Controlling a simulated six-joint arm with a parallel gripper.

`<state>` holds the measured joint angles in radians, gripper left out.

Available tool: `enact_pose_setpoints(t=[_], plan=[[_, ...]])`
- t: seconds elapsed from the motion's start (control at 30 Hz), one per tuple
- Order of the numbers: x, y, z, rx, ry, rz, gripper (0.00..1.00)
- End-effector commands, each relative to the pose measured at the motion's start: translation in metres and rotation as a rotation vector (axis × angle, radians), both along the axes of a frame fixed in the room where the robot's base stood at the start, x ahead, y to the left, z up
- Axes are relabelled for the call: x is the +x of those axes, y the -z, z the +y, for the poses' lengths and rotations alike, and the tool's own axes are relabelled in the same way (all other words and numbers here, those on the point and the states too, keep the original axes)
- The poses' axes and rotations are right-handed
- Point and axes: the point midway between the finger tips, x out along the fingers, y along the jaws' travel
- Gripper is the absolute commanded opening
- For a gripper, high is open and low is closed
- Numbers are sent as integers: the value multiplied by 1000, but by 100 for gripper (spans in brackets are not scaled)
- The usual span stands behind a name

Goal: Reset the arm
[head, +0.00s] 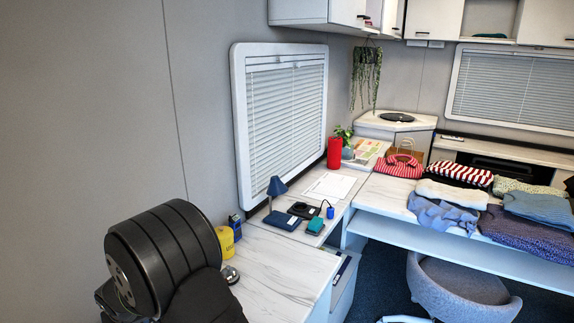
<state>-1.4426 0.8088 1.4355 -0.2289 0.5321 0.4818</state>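A large dark arm joint of mine (165,255) fills the lower left of the head view, in front of the near end of the white marbled counter. My gripper does not show in this view, so whether it is open or holds anything is hidden.
Behind my arm, a yellow tin (225,241) and a blue box (236,226) stand by the wall. A blue lamp (276,188), dark gadgets and a red cylinder (334,152) stand farther along. Folded clothes (540,207) cover the right desk. A grey chair (460,290) stands below; upper cabinets (435,18) hang above.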

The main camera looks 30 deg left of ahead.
Motion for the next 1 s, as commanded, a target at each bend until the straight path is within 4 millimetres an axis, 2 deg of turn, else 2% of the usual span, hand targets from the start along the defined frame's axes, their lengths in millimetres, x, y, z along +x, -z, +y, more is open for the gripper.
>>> enact_pose_setpoints(t=[0.1,0.6,0.8,1.0], plan=[[-4,-21,-6,3,0,0,47],[-17,-98,-36,2,1,0,47],[-21,-119,-44,1,1,0,47],[-22,-126,-47,-1,1,0,47]])
